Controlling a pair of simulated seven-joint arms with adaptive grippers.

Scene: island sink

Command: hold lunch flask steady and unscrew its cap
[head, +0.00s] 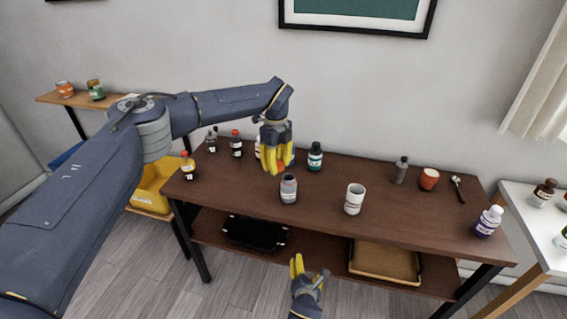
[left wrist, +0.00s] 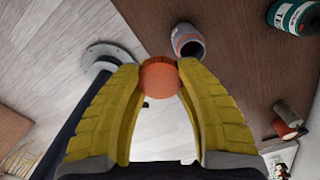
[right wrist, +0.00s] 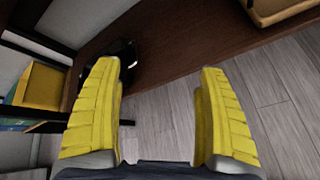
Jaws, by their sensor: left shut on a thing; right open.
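The lunch flask appears to be the grey container (head: 289,189) with a pale label, standing upright near the front edge of the brown table. In the left wrist view the grey container (left wrist: 188,42) shows a dark top that looks open. My left gripper (head: 278,167) is shut on a round orange-red cap (left wrist: 160,76), held between the fingertips. The cap is apart from the flask, a little behind and above it. My right gripper (head: 308,277) is open and empty, low in front of the table. The right wrist view shows its spread fingers (right wrist: 160,85) with nothing between.
A white cup (head: 354,199) stands right of the flask and a teal jar (head: 315,157) behind it. Several small bottles stand at the left. A grey bottle (head: 401,169), red cup (head: 429,179), spoon (head: 458,188) and purple-labelled bottle (head: 488,221) are at right. A shelf lies below.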

